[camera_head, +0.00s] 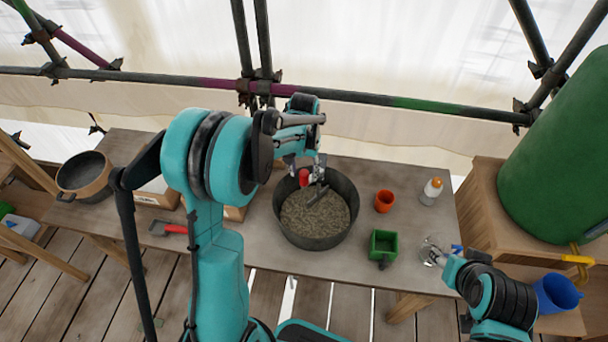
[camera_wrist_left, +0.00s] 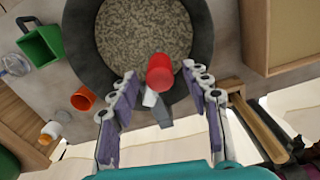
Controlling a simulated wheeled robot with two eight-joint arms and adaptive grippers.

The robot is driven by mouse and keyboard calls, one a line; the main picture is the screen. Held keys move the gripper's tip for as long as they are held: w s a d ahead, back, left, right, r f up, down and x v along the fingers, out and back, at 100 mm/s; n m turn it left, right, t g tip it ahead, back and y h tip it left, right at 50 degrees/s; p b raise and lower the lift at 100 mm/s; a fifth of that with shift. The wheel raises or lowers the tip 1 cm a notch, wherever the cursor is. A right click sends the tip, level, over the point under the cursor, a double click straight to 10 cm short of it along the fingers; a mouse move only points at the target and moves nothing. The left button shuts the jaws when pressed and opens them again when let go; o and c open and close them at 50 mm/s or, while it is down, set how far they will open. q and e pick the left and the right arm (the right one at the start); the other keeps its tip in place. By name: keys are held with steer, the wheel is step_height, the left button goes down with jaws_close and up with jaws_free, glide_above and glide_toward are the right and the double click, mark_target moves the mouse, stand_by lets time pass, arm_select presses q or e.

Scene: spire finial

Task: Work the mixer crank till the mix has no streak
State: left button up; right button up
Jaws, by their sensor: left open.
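The mixer is a round dark tub (camera_head: 345,235) on the table, holding a speckled grey-brown mix (camera_head: 305,222); no clear streak shows in it. Its crank has a red grip (camera_head: 304,178) and a grey arm (camera_head: 317,195) near the far rim. My left gripper (camera_head: 306,168) is open above the red grip. In the left wrist view, the fingers of the left gripper (camera_wrist_left: 160,82) stand on either side of the red grip (camera_wrist_left: 160,72), apart from it. My right gripper (camera_head: 434,258) is low at the table's right front, by a clear glass (camera_head: 431,243); its fingers are too small to judge.
Right of the tub stand an orange cup (camera_head: 385,201), a green box-shaped scoop (camera_head: 384,245) and a white bottle with orange cap (camera_head: 431,191). A red-handled tool (camera_head: 172,229) and dark pot (camera_head: 84,175) lie left. Scaffold bars (camera_head: 340,96) run behind the table.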

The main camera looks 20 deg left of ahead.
arm_select(q)
steer(key=shift+f, duration=0.65)
jaws_close()
steer(key=shift+d, duration=0.1)
